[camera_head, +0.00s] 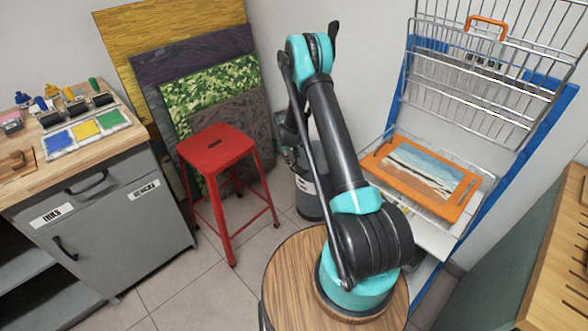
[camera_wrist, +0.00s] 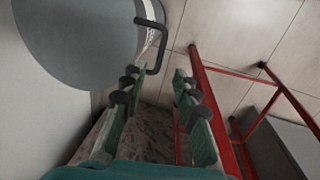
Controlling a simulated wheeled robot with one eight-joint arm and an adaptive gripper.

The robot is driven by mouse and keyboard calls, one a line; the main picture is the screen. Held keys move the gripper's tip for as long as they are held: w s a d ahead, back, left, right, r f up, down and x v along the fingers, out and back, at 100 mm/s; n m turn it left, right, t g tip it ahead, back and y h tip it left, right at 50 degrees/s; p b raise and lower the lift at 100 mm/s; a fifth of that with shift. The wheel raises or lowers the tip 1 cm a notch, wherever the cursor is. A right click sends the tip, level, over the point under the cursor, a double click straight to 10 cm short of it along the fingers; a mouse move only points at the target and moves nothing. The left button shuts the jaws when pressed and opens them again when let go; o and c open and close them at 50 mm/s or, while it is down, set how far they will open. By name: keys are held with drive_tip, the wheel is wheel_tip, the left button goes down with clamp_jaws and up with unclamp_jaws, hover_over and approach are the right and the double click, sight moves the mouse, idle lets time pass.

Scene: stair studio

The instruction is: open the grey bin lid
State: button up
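The grey bin (camera_head: 309,200) stands on the floor by the back wall, with a pale label on its side. My arm hides much of its top in the head view. In the wrist view its round grey lid (camera_wrist: 75,38) fills the upper left and looks shut. A black bent handle (camera_wrist: 160,52) sticks out at the lid's right edge. My gripper (camera_wrist: 157,82) is open and empty, with its green fingers and dark tips just below the handle in the picture. I see no contact with the handle. In the head view the fingers are hidden behind my arm.
A red stool (camera_head: 218,148) stands left of the bin, and its red legs (camera_wrist: 208,95) are close to the right finger in the wrist view. Boards (camera_head: 180,60) lean on the wall behind. A wire rack (camera_head: 485,75) with an orange-framed picture (camera_head: 420,172) stands right.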

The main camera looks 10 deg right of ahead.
drive_tip(key=f, duration=0.4)
drive_tip(key=d+f, duration=0.1)
drive_tip(key=f, duration=0.2)
drive_tip(key=shift+w, duration=0.4)
drive_tip(key=shift+r, duration=0.1)
clamp_jaws()
